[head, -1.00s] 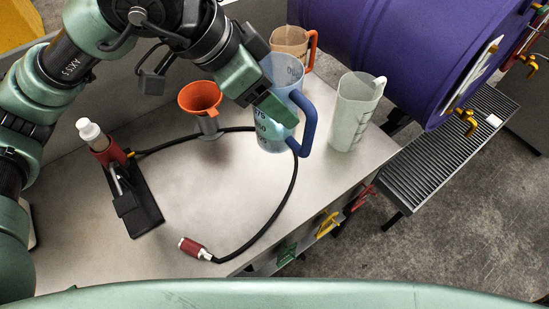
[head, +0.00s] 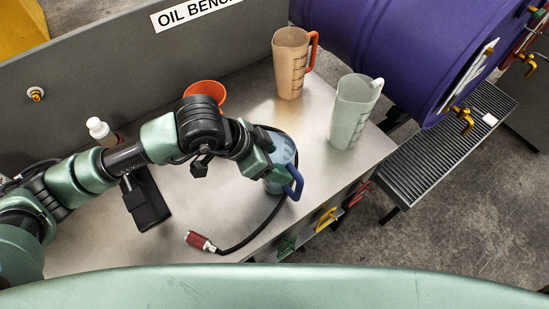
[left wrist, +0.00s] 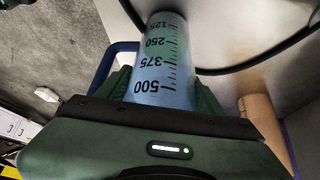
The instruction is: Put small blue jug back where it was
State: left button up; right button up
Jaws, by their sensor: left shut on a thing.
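The small blue jug (head: 284,150) is translucent with a dark blue handle (head: 294,184). It is near the front edge of the bench (head: 230,215), roughly upright in the head view. My left gripper (head: 264,164) is shut on its side. In the left wrist view, the jug (left wrist: 166,62) sits between the two green fingers of my left gripper (left wrist: 163,88), with its 125 to 500 scale facing the camera. I cannot tell whether its base touches the bench. My right gripper is not in view.
An orange jug (head: 291,65) and a pale green jug (head: 352,115) stand at the back right. An orange funnel (head: 205,90) is partly behind my arm. A black hose with a red end (head: 198,241) curves by the jug.

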pick_arm(q)
jog(key=shift+f, duration=0.3)
jog(key=shift+f, duration=0.15)
jog(key=o, duration=1.6)
